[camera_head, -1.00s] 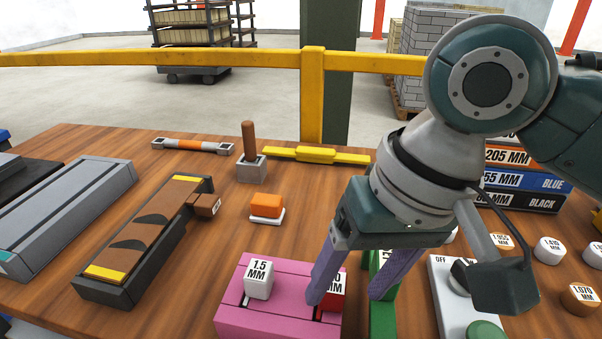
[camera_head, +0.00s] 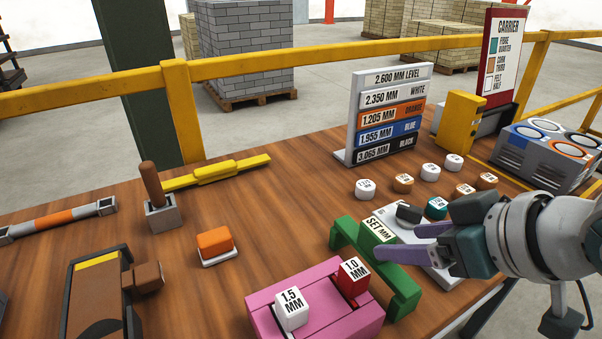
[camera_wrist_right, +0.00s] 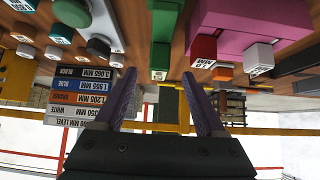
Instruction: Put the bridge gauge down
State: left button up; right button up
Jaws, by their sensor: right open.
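In the right wrist view the gauge (camera_wrist_right: 166,38) lies beyond the open fingertips (camera_wrist_right: 157,78). The pink block holds a white 1.5 MM piece (camera_head: 291,309) and a red 1.0 MM piece (camera_head: 353,283). My left gripper is out of view.
A white switch plate (camera_head: 440,262) lies partly behind my right gripper. Several round labelled buttons (camera_head: 365,189) sit behind it. A level sign rack (camera_head: 392,115) stands at the back. An orange block (camera_head: 214,243) is at the left, with bare table around it.

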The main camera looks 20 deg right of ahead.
aim_at(376, 240)
jog(key=x, duration=0.3)
jog(key=b+x, duration=0.1)
jog(key=x, duration=0.3)
jog(key=shift+b, duration=0.35)
jog(key=shift+w+f, duration=0.4)
jog(key=shift+c, duration=0.3)
jog(key=c, duration=1.1)
jog(key=shift+r, duration=0.1)
